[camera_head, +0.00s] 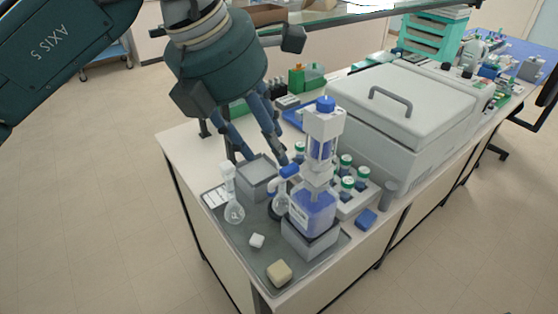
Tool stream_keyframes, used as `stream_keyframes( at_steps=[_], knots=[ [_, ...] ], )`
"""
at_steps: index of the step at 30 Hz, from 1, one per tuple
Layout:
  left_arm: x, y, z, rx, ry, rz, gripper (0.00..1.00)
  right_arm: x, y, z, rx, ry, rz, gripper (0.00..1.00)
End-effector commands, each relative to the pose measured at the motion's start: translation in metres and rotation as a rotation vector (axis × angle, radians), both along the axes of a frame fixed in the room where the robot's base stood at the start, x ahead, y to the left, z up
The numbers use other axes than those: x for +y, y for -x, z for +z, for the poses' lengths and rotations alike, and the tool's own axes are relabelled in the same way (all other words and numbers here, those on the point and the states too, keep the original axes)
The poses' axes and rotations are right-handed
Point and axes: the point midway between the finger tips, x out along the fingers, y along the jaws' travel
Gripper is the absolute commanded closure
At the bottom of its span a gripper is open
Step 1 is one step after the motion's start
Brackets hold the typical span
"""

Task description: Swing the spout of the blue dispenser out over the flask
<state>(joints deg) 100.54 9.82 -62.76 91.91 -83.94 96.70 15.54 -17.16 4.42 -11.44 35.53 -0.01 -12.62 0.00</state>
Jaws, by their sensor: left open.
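The blue dispenser (318,210) is a bottle of blue liquid with a clear pump column and blue cap. It stands upright on a grey block (309,244) on the tray. Its spout (287,171), with a blue part, sticks out to the left from the pump. A clear flask (235,212) with a white stopper stands to the left of the dispenser. My left gripper (265,158) is open and points down behind and left of the spout, near a grey box. Its fingertips are partly hidden, and I cannot tell whether they touch anything. My right gripper is not in view.
Several green-capped bottles (347,184) stand in a rack right of the dispenser. A large lidded machine (400,105) stands behind.

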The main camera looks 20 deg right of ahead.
Motion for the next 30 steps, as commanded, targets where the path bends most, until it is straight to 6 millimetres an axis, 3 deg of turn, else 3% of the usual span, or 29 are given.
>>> stream_keyframes(
  at_steps=[6,12,23,30],
  knots=[
    [-0.015,-0.004,-0.037,0.004,0.000,-0.002,0.58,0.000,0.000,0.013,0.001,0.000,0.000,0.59],
    [-0.024,-0.007,-0.059,0.003,0.001,-0.002,0.58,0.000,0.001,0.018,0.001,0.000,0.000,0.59],
    [-0.027,-0.008,-0.066,0.001,0.004,-0.002,0.58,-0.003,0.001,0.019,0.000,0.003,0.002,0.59],
    [-0.027,-0.008,-0.066,0.002,0.003,-0.002,1.00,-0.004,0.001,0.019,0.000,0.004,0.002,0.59]
  ],
)
